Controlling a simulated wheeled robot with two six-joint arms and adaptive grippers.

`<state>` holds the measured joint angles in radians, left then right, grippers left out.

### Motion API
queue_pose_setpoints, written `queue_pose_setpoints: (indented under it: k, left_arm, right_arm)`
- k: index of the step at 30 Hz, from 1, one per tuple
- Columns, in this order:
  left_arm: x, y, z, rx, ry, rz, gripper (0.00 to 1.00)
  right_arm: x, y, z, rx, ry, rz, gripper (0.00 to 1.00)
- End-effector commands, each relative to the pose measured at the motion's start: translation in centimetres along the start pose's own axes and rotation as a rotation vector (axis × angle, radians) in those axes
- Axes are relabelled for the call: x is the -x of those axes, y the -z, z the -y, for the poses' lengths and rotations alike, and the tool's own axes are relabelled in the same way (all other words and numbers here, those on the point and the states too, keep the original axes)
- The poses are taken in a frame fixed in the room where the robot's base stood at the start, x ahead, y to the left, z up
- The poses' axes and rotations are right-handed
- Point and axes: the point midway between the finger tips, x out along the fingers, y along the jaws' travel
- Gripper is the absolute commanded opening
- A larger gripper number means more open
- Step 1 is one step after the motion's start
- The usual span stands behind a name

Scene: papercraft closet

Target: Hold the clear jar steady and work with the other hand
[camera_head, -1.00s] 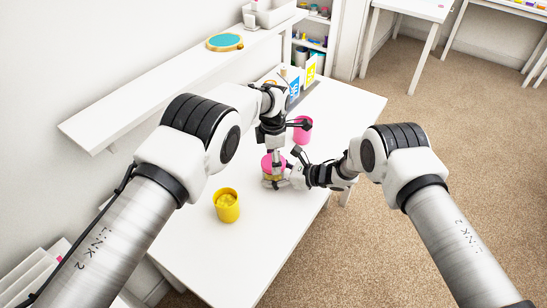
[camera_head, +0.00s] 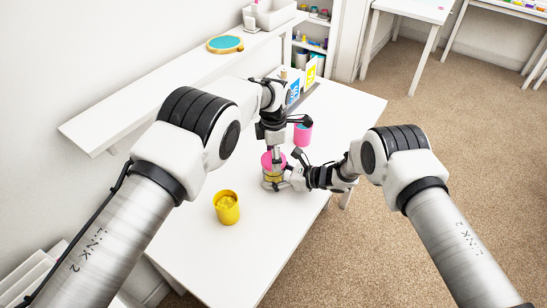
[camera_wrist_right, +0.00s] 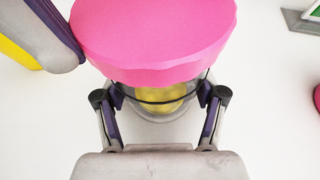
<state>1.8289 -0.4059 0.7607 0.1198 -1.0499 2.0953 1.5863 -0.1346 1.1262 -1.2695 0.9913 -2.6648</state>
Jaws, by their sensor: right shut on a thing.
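The clear jar (camera_head: 272,179) stands on the white table with yellow contents inside. It also shows in the right wrist view (camera_wrist_right: 158,98). A pink lid (camera_head: 267,162) covers its top; in the right wrist view the lid (camera_wrist_right: 150,35) hides the rim, so I cannot tell whether it is seated or loose. My right gripper (camera_head: 286,180) is shut around the jar's side, with a finger on each side in its wrist view. My left gripper (camera_head: 275,158) points down at the lid. One of its fingers shows beside the lid's edge in the right wrist view; its grip is unclear.
A yellow cup (camera_head: 227,207) with yellow contents stands on the table (camera_head: 225,262), left of the jar. A pink cup (camera_head: 302,132) stands behind it. Blue and yellow cards (camera_head: 311,73) stand at the back. The table's front is clear. A wall shelf (camera_head: 150,98) runs along the left.

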Motion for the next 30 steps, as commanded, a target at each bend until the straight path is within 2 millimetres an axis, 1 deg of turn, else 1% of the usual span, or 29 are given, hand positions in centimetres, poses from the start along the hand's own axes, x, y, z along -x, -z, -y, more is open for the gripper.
queue_pose_setpoints:
  k: [11, 14, 18, 19, 21, 25, 26, 27, 28, 30]
  left_arm:
    - [0.3, 0.0, 0.0, 0.0, 0.0, 0.0, 0.33]
    - [1.4, 0.0, 0.0, 0.0, -0.001, -0.001, 0.33]
    - [3.6, 0.0, 0.0, 0.001, -0.002, 0.0, 0.33]
    - [3.9, 0.0, 0.0, 0.0, -0.001, 0.0, 0.33]
    - [4.2, 0.0, 0.0, 0.0, 0.001, -0.001, 0.33]
    - [4.1, 0.0, 0.0, 0.0, 0.001, 0.0, 0.33]
    - [4.1, 0.0, 0.0, 0.0, 0.001, 0.0, 0.33]
    - [4.1, 0.0, 0.0, 0.0, 0.001, 0.0, 0.33]
    - [4.1, 0.0, 0.0, 0.0, 0.001, 0.0, 0.33]
    - [4.1, 0.0, 0.0, 0.0, 0.001, 0.0, 0.33]
  right_arm:
    - [0.0, 0.1, -0.1, 0.0, -0.001, -0.001, 0.0]
    - [0.0, 0.1, -0.1, -0.001, -0.001, -0.002, 0.0]
    - [0.0, 0.1, -0.1, -0.001, -0.002, -0.002, 0.0]
    - [0.0, 0.1, -0.1, -0.001, -0.002, -0.002, 0.0]
    - [-0.1, 0.1, -0.1, -0.001, -0.002, -0.002, 0.0]
    - [0.0, 0.1, -0.1, -0.001, -0.002, -0.002, 0.0]
    - [0.0, 0.1, -0.1, -0.001, -0.002, -0.002, 0.73]
    - [0.0, 0.1, -0.1, -0.001, -0.002, -0.002, 0.87]
    - [0.0, 0.1, -0.1, -0.001, -0.001, -0.002, 0.98]
    - [0.0, 0.1, -0.1, 0.0, -0.001, -0.001, 0.99]
